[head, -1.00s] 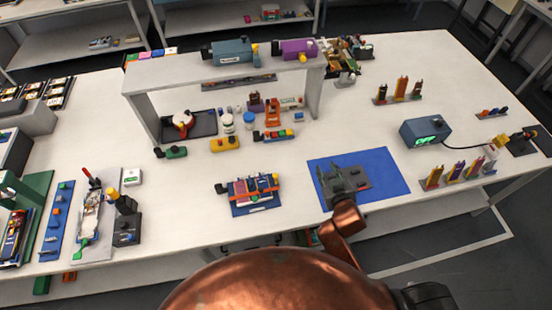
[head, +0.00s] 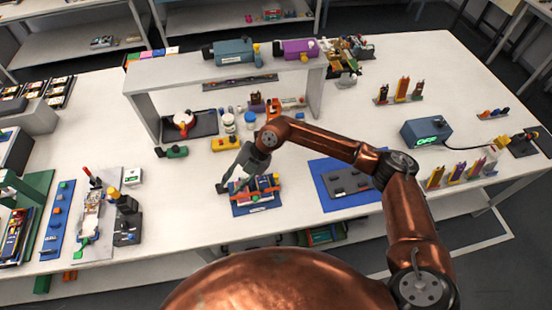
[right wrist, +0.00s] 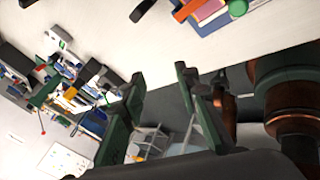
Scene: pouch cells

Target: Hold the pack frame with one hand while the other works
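The pack frame (head: 243,211) is a blue base with stacked cells and orange-red straps on it, near the table's front edge in the head view. My right gripper (head: 233,186) hangs over its left part and hides some of it. I cannot tell from the head view whether it touches. In the right wrist view the fingers (right wrist: 158,78) are apart with nothing between them. What looks like the pack frame (right wrist: 218,20) shows at the top there, beyond the fingertips. My left gripper is in neither view.
A blue mat (head: 324,198) with a dark grey plate (head: 349,183) lies right of the pack frame. A white shelf (head: 143,112) stands behind. A blue-grey device (head: 425,132) with a green display and several upright cells are at the right. Bare table lies left of the frame.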

